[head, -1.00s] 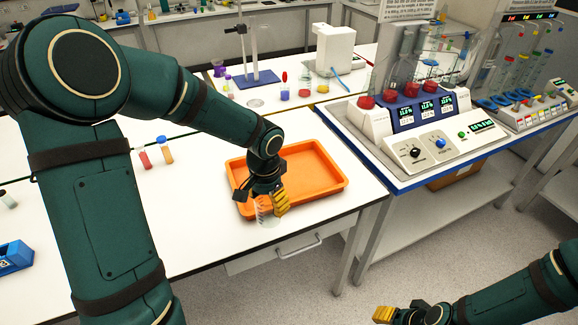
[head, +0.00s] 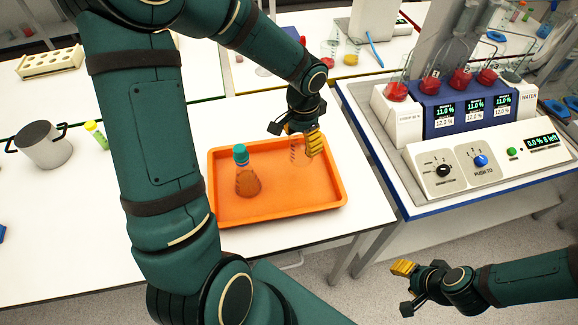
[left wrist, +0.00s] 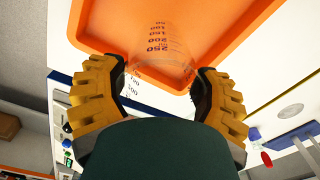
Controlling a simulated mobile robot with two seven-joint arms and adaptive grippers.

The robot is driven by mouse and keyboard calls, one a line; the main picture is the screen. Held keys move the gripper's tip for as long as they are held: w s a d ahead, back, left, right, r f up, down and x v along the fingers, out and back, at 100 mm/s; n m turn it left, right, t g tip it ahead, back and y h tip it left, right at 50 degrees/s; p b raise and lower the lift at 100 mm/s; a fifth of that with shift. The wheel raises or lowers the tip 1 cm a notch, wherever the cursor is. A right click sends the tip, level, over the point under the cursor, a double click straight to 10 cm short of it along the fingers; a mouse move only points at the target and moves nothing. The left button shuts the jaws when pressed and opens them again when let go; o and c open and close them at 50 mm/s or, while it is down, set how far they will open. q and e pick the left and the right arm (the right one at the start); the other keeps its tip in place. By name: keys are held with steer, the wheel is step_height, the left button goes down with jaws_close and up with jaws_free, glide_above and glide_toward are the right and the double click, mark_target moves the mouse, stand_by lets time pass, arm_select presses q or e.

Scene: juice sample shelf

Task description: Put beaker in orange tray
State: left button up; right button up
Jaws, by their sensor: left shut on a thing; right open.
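The orange tray (head: 285,208) lies on the white bench in the head view. A clear beaker (head: 298,153) with graduation marks is in my left gripper (head: 303,138), over the back right part of the tray. I cannot tell whether its base touches the tray floor. In the left wrist view the yellow fingers (left wrist: 160,92) close on both sides of the beaker (left wrist: 165,50), with the orange tray (left wrist: 110,28) behind it. A flask with a teal cap (head: 246,180) stands in the tray's left part. My right gripper (head: 408,287) is open and empty, low at the right.
A control device with a blue panel (head: 462,120) and red-based flasks stands right of the tray. A grey pot (head: 43,146) and a yellow-green bottle (head: 96,135) stand at the left. A test tube rack (head: 50,62) is further back. Bare tray floor shows at the front right.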

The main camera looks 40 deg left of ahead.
mark_target(300, 152)
arm_select(q)
steer(key=f, duration=0.4)
steer(key=shift+s+f, duration=0.3)
steer(key=shift+f, duration=0.05)
step_height(300, 152, down, 4)
steer(key=shift+f+b, duration=0.1)
steer(key=shift+b, duration=0.45)
steer(key=shift+w+f, duration=0.15)
steer(key=shift+f, duration=0.15)
steer(key=o, duration=1.2)
steer(key=shift+f, duration=0.1)
steer(key=shift+c, duration=0.2)
